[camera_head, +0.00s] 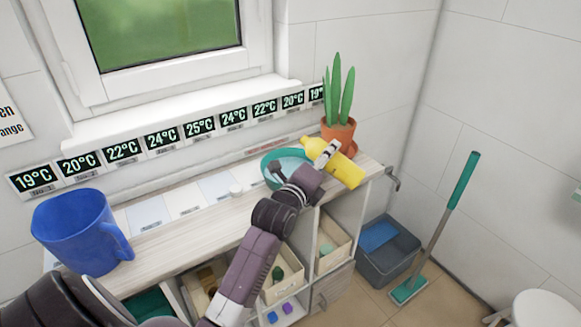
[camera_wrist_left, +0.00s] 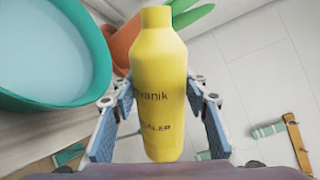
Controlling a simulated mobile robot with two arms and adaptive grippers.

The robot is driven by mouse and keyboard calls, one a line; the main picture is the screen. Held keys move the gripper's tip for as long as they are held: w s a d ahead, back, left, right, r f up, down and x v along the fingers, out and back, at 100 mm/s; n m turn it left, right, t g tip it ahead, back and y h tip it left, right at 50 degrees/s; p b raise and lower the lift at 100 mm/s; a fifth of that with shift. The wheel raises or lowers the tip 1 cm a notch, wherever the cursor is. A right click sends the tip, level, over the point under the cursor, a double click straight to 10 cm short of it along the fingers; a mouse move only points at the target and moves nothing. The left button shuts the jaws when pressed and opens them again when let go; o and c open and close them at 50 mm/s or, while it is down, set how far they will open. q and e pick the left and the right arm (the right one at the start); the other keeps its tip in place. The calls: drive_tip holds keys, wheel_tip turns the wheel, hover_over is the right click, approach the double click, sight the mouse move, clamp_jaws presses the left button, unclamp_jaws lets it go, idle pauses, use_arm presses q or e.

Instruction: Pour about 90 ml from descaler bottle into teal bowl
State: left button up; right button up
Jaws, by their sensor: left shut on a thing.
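The yellow descaler bottle (camera_head: 346,170) is held by my left gripper (camera_head: 326,154) above the right end of the shelf top. It is tilted, with its narrower end pointing up-left toward the bowl. In the left wrist view the bottle (camera_wrist_left: 160,80) sits between the two blue finger pads, its label partly readable. The teal bowl (camera_head: 266,165) stands on the shelf top just left of the bottle, partly hidden by my wrist. In the left wrist view the bowl (camera_wrist_left: 105,55) has a pale blue inside. No stream shows. My right gripper is not in view.
A potted plant (camera_head: 339,128) stands just behind the bottle. A large blue mug (camera_head: 72,235) is at the left end of the shelf top (camera_head: 160,247). Temperature cards line the wall. A grey bin (camera_head: 388,262) and a teal-handled broom (camera_head: 440,225) stand on the floor at right.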

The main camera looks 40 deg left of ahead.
use_arm(q)
drive_tip(key=shift+d+r+n, duration=0.1)
drive_tip(key=shift+r+n, duration=0.1)
drive_tip(key=shift+n, duration=0.3)
drive_tip(key=shift+a+f+n, duration=0.1)
drive_tip(key=shift+a+n, duration=0.2)
drive_tip(key=shift+a+f+n, duration=0.1)
drive_tip(key=shift+a+n, duration=0.3)
drive_tip(key=shift+n, duration=0.1)
drive_tip(key=shift+f+n+h+p, duration=0.15)
drive_tip(key=shift+n+h+p, duration=0.15)
drive_tip(key=shift+n+p, duration=0.25)
drive_tip(key=shift+c, duration=0.2)
idle(2.0)
